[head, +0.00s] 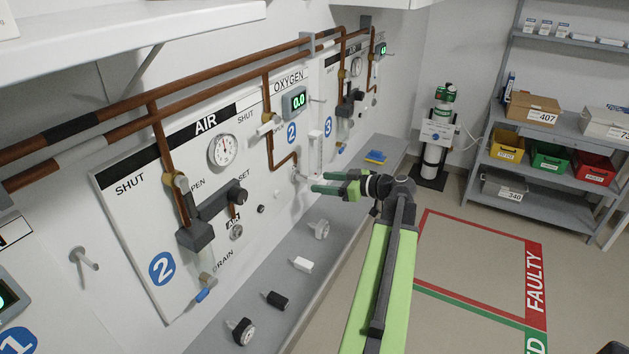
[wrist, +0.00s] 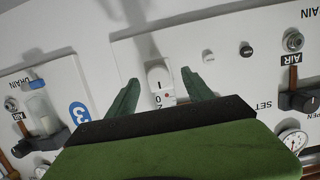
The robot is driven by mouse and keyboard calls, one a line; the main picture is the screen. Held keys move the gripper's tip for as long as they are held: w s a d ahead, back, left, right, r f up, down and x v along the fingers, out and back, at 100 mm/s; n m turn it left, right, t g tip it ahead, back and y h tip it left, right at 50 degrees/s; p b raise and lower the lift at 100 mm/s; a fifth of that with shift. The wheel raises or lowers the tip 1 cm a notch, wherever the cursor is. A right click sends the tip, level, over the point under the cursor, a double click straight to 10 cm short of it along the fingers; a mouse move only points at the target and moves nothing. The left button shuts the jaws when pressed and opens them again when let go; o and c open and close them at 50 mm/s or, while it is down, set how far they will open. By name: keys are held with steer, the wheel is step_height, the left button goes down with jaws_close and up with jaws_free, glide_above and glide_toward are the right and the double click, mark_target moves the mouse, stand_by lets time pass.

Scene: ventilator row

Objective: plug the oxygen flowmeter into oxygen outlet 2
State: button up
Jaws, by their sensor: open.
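My gripper (head: 322,182) is open, its two green fingers pointing left toward the wall below the OXYGEN sign. In the wrist view the spread fingers (wrist: 160,84) stand on either side of a small white rounded fitting (wrist: 158,76) on the panel, with a gap at each side. It looks like an outlet or the flowmeter's end; I cannot tell which. A pale upright tube (head: 317,153), possibly the oxygen flowmeter, shows on the oxygen panel just behind the fingers. Its lower end is partly hidden, so I cannot tell whether it is seated. A blue 2 disc (head: 291,133) marks this panel.
A grey ledge (head: 262,272) runs below the panels. Copper pipes (head: 200,93) cross the wall.

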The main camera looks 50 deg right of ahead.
steer(key=p+v, duration=0.2)
steer(key=v, duration=1.1)
steer(key=shift+p, duration=0.3)
